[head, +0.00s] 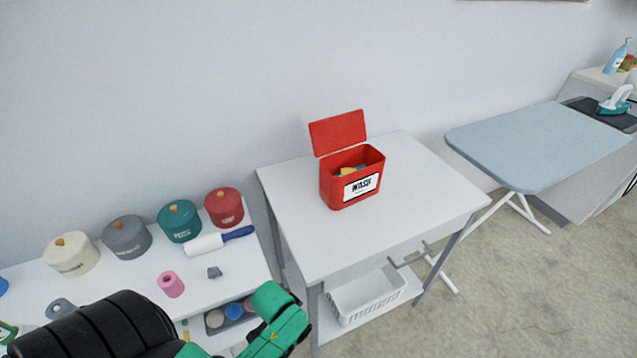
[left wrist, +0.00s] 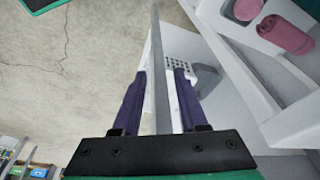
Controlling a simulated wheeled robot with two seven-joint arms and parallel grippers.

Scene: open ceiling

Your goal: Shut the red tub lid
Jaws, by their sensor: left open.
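The red tub (head: 338,193) stands upright on the white table and has a white label on its front. Its red lid (head: 338,133) is open, raised above the back of the tub. Several coloured items show inside. My left gripper (left wrist: 160,78) shows in the left wrist view with its two purple fingers apart. A grey upright bar, apparently a table leg (left wrist: 158,50), appears between the fingers in that view; whether they touch it I cannot tell. The left fingers are not visible in the head view, and neither tub nor lid shows in the wrist view. My right gripper is not in view.
The white table (head: 420,195) has free room around the tub. A white basket (head: 365,297) sits on its lower shelf. A white shelf unit (head: 235,262) with lidded canisters and a lint roller (head: 215,242) stands at left. An ironing board (head: 535,145) stands at right.

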